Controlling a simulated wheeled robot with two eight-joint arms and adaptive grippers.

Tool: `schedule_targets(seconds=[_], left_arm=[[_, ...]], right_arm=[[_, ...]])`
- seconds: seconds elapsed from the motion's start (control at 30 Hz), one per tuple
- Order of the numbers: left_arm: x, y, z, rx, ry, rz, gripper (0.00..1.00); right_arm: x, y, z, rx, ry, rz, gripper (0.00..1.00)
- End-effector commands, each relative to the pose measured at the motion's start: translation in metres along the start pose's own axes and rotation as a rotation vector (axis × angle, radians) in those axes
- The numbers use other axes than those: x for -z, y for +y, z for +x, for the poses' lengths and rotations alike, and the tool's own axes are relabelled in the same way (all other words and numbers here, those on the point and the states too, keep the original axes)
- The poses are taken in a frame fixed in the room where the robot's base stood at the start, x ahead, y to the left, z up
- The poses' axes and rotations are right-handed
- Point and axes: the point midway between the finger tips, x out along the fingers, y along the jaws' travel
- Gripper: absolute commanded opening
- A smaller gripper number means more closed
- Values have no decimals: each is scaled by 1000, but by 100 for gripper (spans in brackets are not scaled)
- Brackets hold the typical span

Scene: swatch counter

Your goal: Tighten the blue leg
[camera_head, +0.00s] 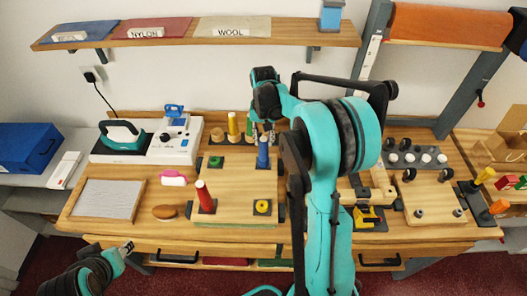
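The blue leg (263,154) stands upright on a wooden board (235,188) in the middle of the counter. A tilted red leg (204,194) is at the board's front left. The board also has a green-ringed spot (216,162) and a yellow-ringed spot (262,207). My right gripper (263,134) points down just above or behind the blue leg's top. I cannot tell whether it touches the leg, and its fingers are too small to read. My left gripper (127,247) is low at the left, in front of the counter, away from the legs.
A yellow leg (233,124) and a green leg (249,126) stand behind the board. A pink-and-white item (173,178) and a brown oval item (165,212) lie left of it. An iron (122,135) is at the back left. My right arm hides counter right of the board.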

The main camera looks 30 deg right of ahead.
Motion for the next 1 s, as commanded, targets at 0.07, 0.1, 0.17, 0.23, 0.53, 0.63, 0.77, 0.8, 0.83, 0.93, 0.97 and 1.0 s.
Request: schedule_targets(seconds=[0.07,0.1,0.17,0.23,0.53,0.63,0.77,0.8,0.83,0.93,0.97,1.0], left_arm=[[0,0,0,0,0,0,40],[0,0,1,0,0,0,40],[-1,0,1,0,0,0,40],[-1,0,1,0,0,0,40],[-1,0,2,0,0,0,40],[-1,0,2,0,0,0,40],[-1,0,2,0,0,0,40],[-1,0,2,0,0,0,40],[-1,0,2,0,0,0,40],[-1,0,2,0,0,0,40],[-1,0,2,0,0,0,40],[-1,0,2,0,0,0,40]], right_arm=[[0,0,0,0,0,50,0],[0,0,0,0,0,100,0],[0,0,0,0,0,175,0],[0,0,0,0,0,183,0],[0,0,0,0,0,417,0],[0,0,0,0,0,417,0],[0,0,0,0,0,416,49],[0,0,0,0,0,416,52],[0,0,0,0,0,415,52],[0,0,0,0,0,415,52],[0,0,0,0,0,415,52],[0,0,0,0,0,415,52]])
